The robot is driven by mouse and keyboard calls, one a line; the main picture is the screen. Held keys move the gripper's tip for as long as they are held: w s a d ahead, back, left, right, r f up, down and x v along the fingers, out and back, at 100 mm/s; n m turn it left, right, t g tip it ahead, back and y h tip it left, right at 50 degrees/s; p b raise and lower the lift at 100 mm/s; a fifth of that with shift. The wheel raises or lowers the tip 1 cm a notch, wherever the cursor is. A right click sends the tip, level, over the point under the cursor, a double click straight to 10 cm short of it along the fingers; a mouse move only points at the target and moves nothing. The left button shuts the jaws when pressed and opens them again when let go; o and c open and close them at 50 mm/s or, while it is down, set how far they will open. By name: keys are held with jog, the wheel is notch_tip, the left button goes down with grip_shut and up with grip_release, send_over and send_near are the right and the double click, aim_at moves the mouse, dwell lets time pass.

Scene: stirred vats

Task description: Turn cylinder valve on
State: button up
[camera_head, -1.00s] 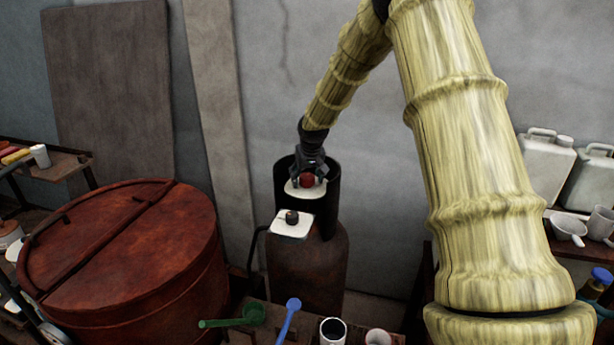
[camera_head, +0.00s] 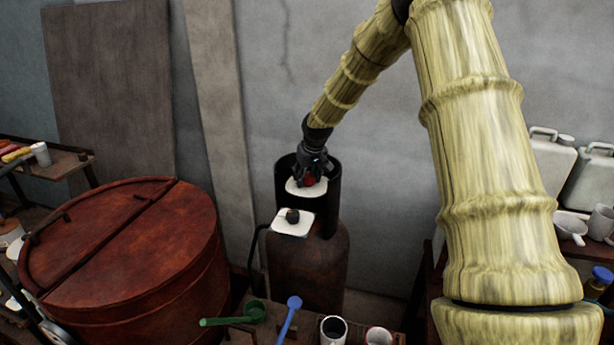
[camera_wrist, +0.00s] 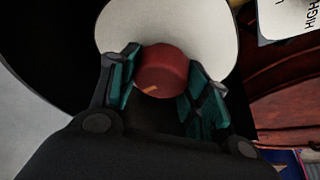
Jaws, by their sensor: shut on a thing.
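A dark rusty gas cylinder (camera_head: 306,270) stands upright against the wall, with a black open collar (camera_head: 332,185) around its top. Inside the collar is a red valve knob (camera_head: 309,181) above a white round plate (camera_head: 294,187). In the wrist view the red knob (camera_wrist: 162,70) has a small orange mark near its lower edge, and the white plate (camera_wrist: 190,24) lies behind it. My gripper (camera_head: 312,172) reaches down into the collar and is shut on the knob. Its teal finger pads (camera_wrist: 163,84) sit on either side of it.
A large red-brown lidded vat (camera_head: 130,240) stands at left. A green scoop (camera_head: 252,311), a blue spoon (camera_head: 294,302) and cups are in front. White jugs (camera_head: 550,165) stand at right.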

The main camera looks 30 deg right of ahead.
jog(key=n+y, duration=0.1)
jog(key=n, duration=0.3)
jog(key=shift+d+y, duration=0.1)
jog(key=shift+y, duration=0.3)
jog(key=n+y+b, duration=0.1)
jog(key=n, duration=0.3)
jog(key=n+y+b, duration=0.1)
jog(key=n, duration=0.2)
jog(key=shift+f+n+g, duration=0.1)
jog(key=shift+n+g, duration=0.2)
jog(key=shift+g, duration=0.1)
jog(key=n+b, duration=0.1)
jog(key=n, duration=0.1)
jog(key=n+g+y+b, duration=0.1)
jog(key=n, duration=0.1)
jog(key=shift+s+r+n+g, duration=0.1)
jog(key=shift+r+n+g, duration=0.1)
jog(key=shift+n+g, duration=0.15)
jog(key=o, duration=0.8)
jog(key=shift+o, duration=0.9)
jog(key=shift+f+n+y, duration=0.1)
jog(key=shift+n+y, duration=0.15)
jog(key=shift+y, duration=0.05)
jog(key=v, duration=1.2)
